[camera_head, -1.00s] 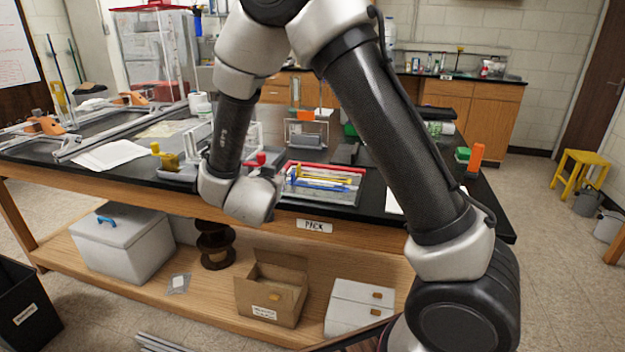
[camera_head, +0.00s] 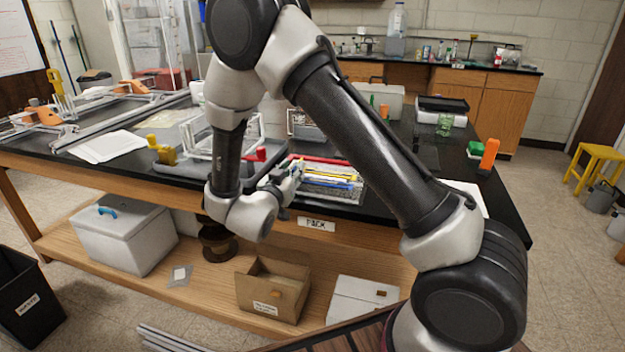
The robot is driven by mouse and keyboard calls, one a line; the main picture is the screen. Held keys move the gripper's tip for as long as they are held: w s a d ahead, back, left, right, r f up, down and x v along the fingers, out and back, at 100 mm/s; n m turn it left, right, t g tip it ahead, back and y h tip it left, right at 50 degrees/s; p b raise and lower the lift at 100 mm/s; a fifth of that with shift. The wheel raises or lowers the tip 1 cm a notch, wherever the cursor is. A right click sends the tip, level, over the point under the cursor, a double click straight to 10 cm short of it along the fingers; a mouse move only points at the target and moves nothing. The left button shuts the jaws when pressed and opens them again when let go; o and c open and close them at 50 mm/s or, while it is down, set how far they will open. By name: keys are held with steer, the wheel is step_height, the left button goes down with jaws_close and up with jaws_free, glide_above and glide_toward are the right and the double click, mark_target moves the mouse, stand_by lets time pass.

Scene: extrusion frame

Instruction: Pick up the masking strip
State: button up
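A clear-walled tray (camera_head: 350,197) sits near the front edge of the black bench top, above the "PACK" label. Long thin pieces lie in it, among them a yellow one (camera_head: 336,174) and a blue one (camera_head: 328,184), with a red bar (camera_head: 322,159) along its back. I cannot tell which piece is the masking strip. My gripper (camera_head: 292,178) is at the tray's left end, and points toward the right. It is small and partly hidden by my wrist, so its fingers cannot be made out clearly and no held piece can be made out.
A grey fixture with a red handle (camera_head: 262,155) and a yellow clamp (camera_head: 165,152) stands left of the tray. White paper (camera_head: 108,146) lies farther left. An orange block (camera_head: 489,154) stands at the bench's right end. A cardboard box (camera_head: 271,291) is on the shelf below.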

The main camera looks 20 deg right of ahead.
steer(key=shift+x, duration=1.05)
steer(key=shift+c, duration=0.2)
jaws_close()
steer(key=shift+r, duration=0.1)
step_height(320, 180, up, 10)
steer(key=shift+r, duration=0.1)
steer(key=shift+r, duration=1.05)
step_height(320, 180, up, 8)
stand_by(1.0)
